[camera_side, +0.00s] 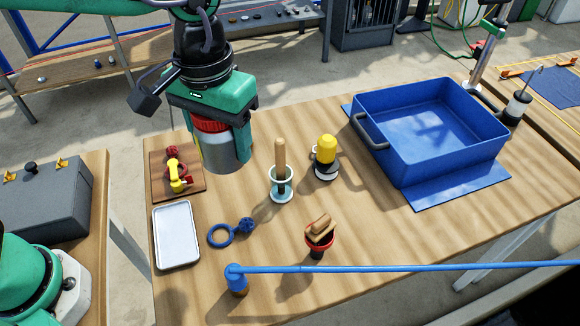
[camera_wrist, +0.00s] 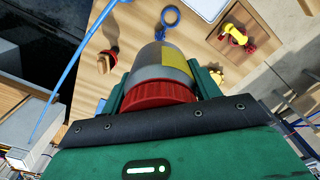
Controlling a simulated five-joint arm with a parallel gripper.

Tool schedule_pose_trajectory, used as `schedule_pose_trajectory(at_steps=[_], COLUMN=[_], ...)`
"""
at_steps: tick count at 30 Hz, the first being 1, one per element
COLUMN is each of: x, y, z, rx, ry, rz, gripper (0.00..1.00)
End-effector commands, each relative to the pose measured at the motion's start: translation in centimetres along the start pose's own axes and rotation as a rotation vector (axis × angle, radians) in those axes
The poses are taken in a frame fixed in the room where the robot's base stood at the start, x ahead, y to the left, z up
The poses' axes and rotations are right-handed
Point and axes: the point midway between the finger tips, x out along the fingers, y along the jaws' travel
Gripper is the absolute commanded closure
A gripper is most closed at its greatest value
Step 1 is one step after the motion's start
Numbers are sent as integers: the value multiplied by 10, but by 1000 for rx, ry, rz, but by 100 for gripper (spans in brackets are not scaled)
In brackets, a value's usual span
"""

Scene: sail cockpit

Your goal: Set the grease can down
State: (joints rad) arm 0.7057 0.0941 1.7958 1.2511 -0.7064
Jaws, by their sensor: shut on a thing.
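The grease can (camera_side: 218,152) is a silver cylinder with a red ribbed lid. It stands upright between the fingers of my gripper (camera_side: 224,158), which is shut on it. The can is at the left of the wooden table (camera_side: 345,215), just right of a small wooden board. Its base is close to the tabletop; I cannot tell whether it touches. In the wrist view the can (camera_wrist: 162,62) shows its red lid nearest me and a yellow label, with a green finger on each side.
The board (camera_side: 190,190) holds a red and yellow fitting. A metal tray (camera_side: 176,236), blue ring (camera_side: 220,235), wooden-handled tool in a pale holder (camera_side: 281,172), yellow-topped item (camera_side: 326,155) and red cup (camera_side: 319,243) stand nearby. A blue bin (camera_side: 430,135) is right; a blue bar (camera_side: 400,267) crosses the front.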

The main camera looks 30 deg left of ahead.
Motion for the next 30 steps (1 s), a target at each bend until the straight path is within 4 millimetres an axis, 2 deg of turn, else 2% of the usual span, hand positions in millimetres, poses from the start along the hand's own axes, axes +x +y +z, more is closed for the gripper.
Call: schedule_pose_trajectory(at_steps=[6, 22, 25, 30], x=[7, 98, 108, 114], y=[-8, -7, -7, -7], z=[18, 17, 16, 16], rx=[1, 0, 0, 0], ry=[0, -2, -1, 1], rz=[0, -2, -1, 1], gripper=[73, 73, 73, 73])
